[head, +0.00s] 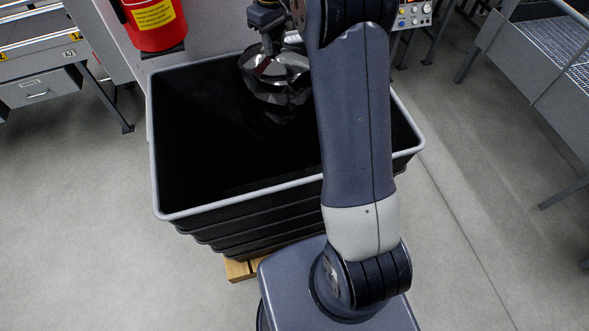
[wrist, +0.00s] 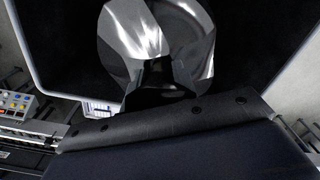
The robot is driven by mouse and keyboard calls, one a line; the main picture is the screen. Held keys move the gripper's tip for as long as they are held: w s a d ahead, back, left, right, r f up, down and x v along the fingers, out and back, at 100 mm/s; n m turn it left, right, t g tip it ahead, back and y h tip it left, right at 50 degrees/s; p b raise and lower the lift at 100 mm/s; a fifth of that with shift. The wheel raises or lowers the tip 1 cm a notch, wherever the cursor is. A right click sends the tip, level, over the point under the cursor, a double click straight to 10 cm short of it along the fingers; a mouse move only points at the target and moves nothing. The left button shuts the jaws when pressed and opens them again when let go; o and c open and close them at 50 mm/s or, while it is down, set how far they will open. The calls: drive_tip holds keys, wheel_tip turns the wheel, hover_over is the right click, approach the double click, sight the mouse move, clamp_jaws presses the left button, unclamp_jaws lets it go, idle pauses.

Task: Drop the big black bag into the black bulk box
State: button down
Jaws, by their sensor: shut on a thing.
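The black bulk box (head: 240,203) stands in front of me, open at the top with a grey rim. Its inside is dark, and I cannot make out anything on its floor. The big black bag (head: 277,75) is shiny and crumpled and hangs below my gripper (head: 268,22) over the far part of the box opening. The bag (wrist: 188,38) also shows in the wrist view, against the dark inside of the box. My gripper is shut on the bag's upper part. The fingertips are partly hidden in both views.
A red fire extinguisher (head: 155,22) is close behind the box's far left corner. A workbench with a drawer (head: 38,87) stands at the left, and a grey metal table (head: 545,50) at the right. Wood (head: 240,269) shows under the box. The floor on both sides is clear.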

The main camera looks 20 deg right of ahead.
drive_tip(key=shift+r, duration=0.1)
drive_tip(key=c, duration=1.3)
unclamp_jaws()
drive_tip(key=shift+o, duration=1.3)
wheel_tip(320, 180, up, 11)
drive_tip(key=shift+f+b, duration=0.15)
drive_tip(key=shift+b, duration=0.25)
wheel_tip(320, 180, down, 10)
drive_tip(key=shift+f+p, duration=0.25)
drive_tip(key=shift+p, duration=0.2)
drive_tip(key=shift+r, duration=1.7)
